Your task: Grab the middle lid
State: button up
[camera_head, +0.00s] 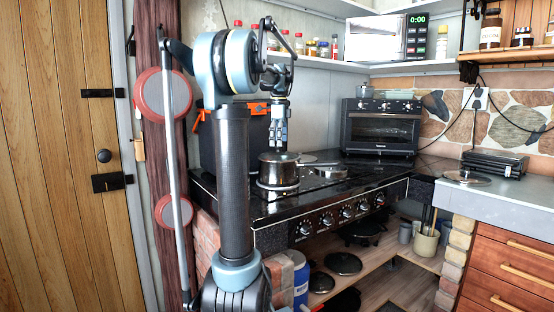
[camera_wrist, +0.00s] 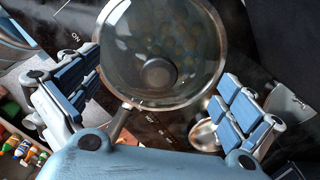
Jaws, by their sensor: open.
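A round glass lid (camera_wrist: 150,40) with a metal rim and a dark round knob (camera_wrist: 158,74) sits on a pot with a handle in the wrist view. In the head view this lid (camera_head: 279,157) tops a steel pot (camera_head: 277,173) at the stove's front left. My gripper (camera_head: 279,143) points down just above the lid. In the wrist view my gripper (camera_wrist: 155,98) is open and empty, with its fingers spread left and right and the knob between and beyond them. I cannot tell whether this is the middle lid.
The black stove (camera_head: 300,204) carries another low pan (camera_head: 330,172) close right of the pot. A toaster oven (camera_head: 381,126) stands behind. A round lid-like disc (camera_head: 466,177) lies on the right counter. Dark round pieces (camera_head: 343,263) lie on the lower shelf. The stove's right part is clear.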

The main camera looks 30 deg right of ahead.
jog(key=shift+f, duration=1.15)
jog(key=c, duration=1.7)
